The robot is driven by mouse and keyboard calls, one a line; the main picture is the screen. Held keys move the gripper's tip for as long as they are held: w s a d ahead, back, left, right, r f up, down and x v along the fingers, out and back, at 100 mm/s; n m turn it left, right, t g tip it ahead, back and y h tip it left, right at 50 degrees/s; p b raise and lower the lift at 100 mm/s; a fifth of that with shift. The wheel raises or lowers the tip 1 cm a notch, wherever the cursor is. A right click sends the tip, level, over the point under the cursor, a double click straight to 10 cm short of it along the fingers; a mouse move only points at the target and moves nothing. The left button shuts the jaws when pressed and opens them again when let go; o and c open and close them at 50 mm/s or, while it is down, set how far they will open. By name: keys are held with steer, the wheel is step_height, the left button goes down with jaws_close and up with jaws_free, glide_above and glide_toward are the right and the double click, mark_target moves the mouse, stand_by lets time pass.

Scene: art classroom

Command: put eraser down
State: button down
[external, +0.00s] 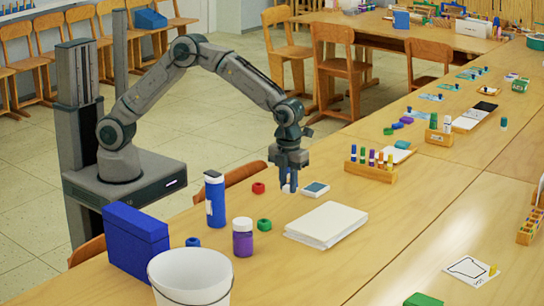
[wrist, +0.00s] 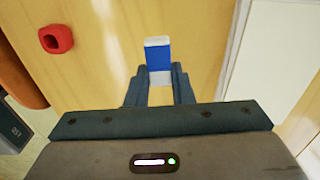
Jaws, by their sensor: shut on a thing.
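My gripper (external: 289,188) points down low over the near table, between the red ring-like piece and a flat blue-and-white item. In the wrist view, its two fingers (wrist: 160,82) are shut on the eraser (wrist: 158,54), a small block with a white end and a blue sleeve. The eraser sticks out past the fingertips, over bare wood. In the external view the fingers mostly hide it. I cannot tell whether it touches the table top.
The red piece (external: 258,187) lies left of my gripper; the flat blue-and-white item (external: 315,189) lies close on the right. A paper stack (external: 326,225), green piece (external: 264,225), purple jar (external: 243,240) and blue bottle (external: 215,200) stand nearer. A marker rack (external: 370,172) is farther right.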

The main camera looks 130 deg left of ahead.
mark_target(291, 207)
steer(key=shift+w+a+f, duration=0.15)
steer(key=shift+a+f, duration=0.3)
steer(key=shift+a, duration=0.15)
steer(key=shift+f, duration=1.9)
steer(key=shift+f, duration=0.2)
steer(key=c, duration=1.3)
jaws_free()
steer(key=shift+o, duration=0.2)
steer(key=shift+r, duration=0.1)
